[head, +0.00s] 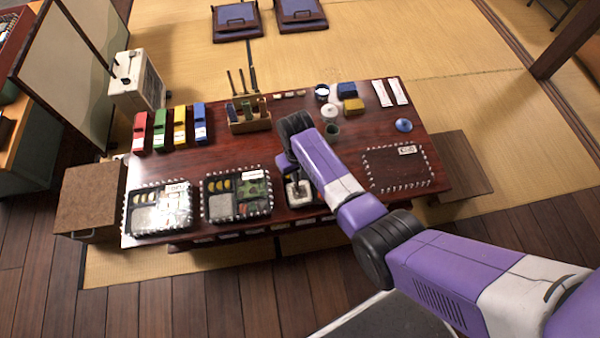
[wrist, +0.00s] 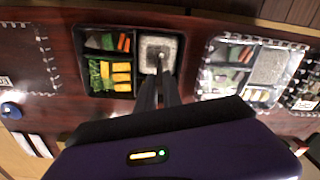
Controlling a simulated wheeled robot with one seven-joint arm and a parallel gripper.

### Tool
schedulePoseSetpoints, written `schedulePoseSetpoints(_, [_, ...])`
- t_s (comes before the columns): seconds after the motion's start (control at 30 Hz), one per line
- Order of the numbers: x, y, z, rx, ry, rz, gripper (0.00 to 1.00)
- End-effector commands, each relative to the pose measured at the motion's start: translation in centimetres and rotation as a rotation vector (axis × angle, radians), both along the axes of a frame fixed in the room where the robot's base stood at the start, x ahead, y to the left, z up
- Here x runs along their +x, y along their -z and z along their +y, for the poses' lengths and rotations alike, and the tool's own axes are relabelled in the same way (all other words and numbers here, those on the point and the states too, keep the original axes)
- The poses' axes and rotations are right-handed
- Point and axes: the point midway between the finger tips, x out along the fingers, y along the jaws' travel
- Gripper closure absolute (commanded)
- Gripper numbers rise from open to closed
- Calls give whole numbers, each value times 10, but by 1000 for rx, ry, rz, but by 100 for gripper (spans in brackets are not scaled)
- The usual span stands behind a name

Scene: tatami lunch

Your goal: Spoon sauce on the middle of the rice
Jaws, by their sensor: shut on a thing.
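An open black lunch box (wrist: 108,91) lies below my gripper. Its square compartment of white rice (wrist: 148,43) is at the right in the wrist view. The rice also shows in the head view (head: 305,195), where my arm hides much of the box. My gripper (wrist: 158,88) is shut on a thin dark handle, which looks like the spoon's. The spoon's end (wrist: 161,58) is small and pale, over the middle of the rice. I cannot tell whether it touches the rice or holds sauce.
A lunch box (head: 237,171) and a shiny one (head: 157,183) lie to the left. A wooden holder (head: 249,121) with upright utensils and coloured cases (head: 180,128) stand at the back. The dotted rectangle (head: 398,175) at right is bare.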

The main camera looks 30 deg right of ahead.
Motion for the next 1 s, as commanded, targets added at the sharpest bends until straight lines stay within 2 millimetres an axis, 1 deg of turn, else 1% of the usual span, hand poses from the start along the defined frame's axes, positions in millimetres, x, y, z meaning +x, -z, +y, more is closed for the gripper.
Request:
schedulePoseSetpoints(0.1, [1,-1,3,0,0,0,100])
schedulePoseSetpoints(0.43, [1,-3,2,0,1,0,100])
schedulePoseSetpoints(1.0, [1,-44,2,0,1,0,100])
